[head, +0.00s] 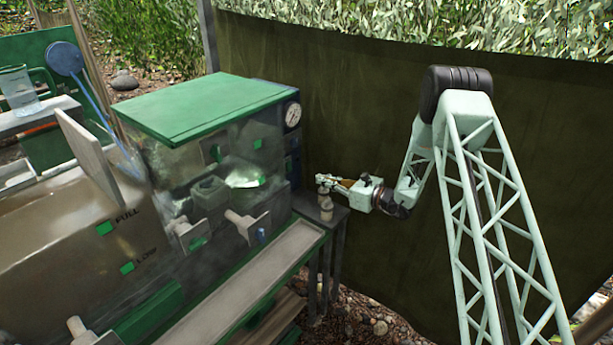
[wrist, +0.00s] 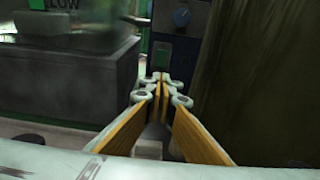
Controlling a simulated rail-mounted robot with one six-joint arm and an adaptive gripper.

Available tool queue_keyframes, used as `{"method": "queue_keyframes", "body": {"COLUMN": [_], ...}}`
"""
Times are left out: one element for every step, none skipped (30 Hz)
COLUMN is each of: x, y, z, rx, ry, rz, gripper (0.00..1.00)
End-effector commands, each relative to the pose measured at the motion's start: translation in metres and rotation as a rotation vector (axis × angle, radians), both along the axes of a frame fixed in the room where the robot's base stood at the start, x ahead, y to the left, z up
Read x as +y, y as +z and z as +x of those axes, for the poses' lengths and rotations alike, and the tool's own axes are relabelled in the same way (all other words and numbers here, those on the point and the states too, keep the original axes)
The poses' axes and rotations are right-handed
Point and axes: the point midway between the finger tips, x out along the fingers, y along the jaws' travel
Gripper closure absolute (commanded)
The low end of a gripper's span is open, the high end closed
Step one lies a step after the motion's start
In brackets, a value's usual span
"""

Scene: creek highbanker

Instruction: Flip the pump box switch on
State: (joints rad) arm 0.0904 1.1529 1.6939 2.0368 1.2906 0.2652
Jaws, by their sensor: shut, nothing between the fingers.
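In the head view, a dark panel (head: 293,155) stands below a round gauge (head: 292,114), and the switch cannot be made out there. My gripper (head: 322,181) is shut and empty, to the right of that panel. In the wrist view its fingertips (wrist: 160,80) meet in front of the panel; contact cannot be told.
A green-lidded clear tank (head: 215,145) stands left of my gripper. A small metal fitting (head: 326,208) sits on a dark stand (head: 335,222) below my gripper. A long sloped tray (head: 250,285) runs in front. A dark tarp wall (head: 330,110) closes off the back.

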Motion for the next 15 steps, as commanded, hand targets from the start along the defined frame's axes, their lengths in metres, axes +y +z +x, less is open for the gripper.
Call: {"method": "queue_keyframes", "body": {"x": [0.002, 0.003, 0.004, 0.006, 0.007, 0.01, 0.012, 0.014, 0.017, 0.019, 0.022, 0.026, 0.03, 0.033, 0.037], "y": [-0.001, -0.001, -0.001, -0.002, -0.002, -0.002, -0.003, -0.003, -0.003, -0.004, -0.004, -0.005, -0.005, -0.006, -0.006], "z": [0.001, 0.001, 0.002, 0.003, 0.004, 0.006, 0.007, 0.009, 0.011, 0.013, 0.015, 0.018, 0.02, 0.022, 0.025], "rx": [0.0, 0.0, 0.0, 0.001, 0.0, -0.001, -0.001, -0.001, -0.001, 0.0, 0.0, 0.0, 0.0, -0.001, -0.002], "ry": [0.001, 0.001, 0.001, 0.001, 0.001, 0.001, 0.001, 0.001, 0.001, 0.001, 0.001, 0.001, 0.002, 0.002, 0.002], "rz": [0.0, 0.0, 0.0, -0.001, -0.001, 0.0, 0.0, 0.0, 0.0, 0.001, 0.001, 0.001, 0.001, 0.0, 0.0], "gripper": [1.0, 1.0, 1.0, 1.0, 1.0, 1.0, 1.0, 1.0, 1.0, 1.0, 1.0, 1.0, 1.0, 1.0, 1.0]}}
